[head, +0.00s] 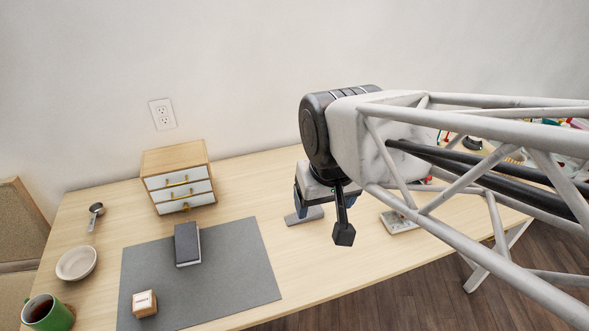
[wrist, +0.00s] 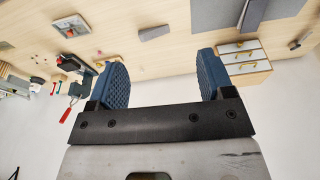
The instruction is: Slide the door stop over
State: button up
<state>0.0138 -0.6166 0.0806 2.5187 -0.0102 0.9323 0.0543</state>
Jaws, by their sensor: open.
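The door stop (head: 304,217) is a grey wedge lying on the table, partly hidden behind my gripper in the head view. It also shows in the wrist view (wrist: 154,33), beyond the gap between my fingers and apart from them. My gripper (wrist: 158,66) is open, with its two blue ribbed fingers spread and nothing between them. In the head view my gripper (head: 325,205) is above the table close to the door stop, partly hidden by my arm.
A grey mat (head: 240,265) left of the door stop bears a dark book (head: 187,244) and a small wooden block (head: 144,303). A drawer box (head: 178,178) stands behind. A calculator-like device (head: 398,222) lies to the right. A green mug (head: 47,315) and bowl (head: 76,263) are far left.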

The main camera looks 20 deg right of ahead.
jog(key=w+d+f+m, duration=0.2)
jog(key=w+f+m, duration=0.15)
jog(key=w, duration=0.35)
jog(key=m+g, duration=0.2)
jog(key=m, duration=1.1)
send_over(319, 208)
jog(key=f, duration=2.2)
jog(key=shift+s+a+f, duration=0.15)
jog(key=shift+s+a, duration=0.05)
jog(key=shift+s, duration=0.1)
jog(key=shift+w+d+f+m+g, duration=0.15)
jog(key=shift+f+m, duration=0.15)
jog(key=shift+f, duration=0.05)
jog(key=shift+w+d+f+m+g, duration=0.1)
jog(key=shift+f+m+g, duration=0.05)
jog(key=shift+f+m, duration=0.15)
jog(key=shift+f, duration=0.2)
jog(key=shift+f, duration=3.75)
jog(key=shift+c, duration=0.4)
jog(key=c, duration=0.9)
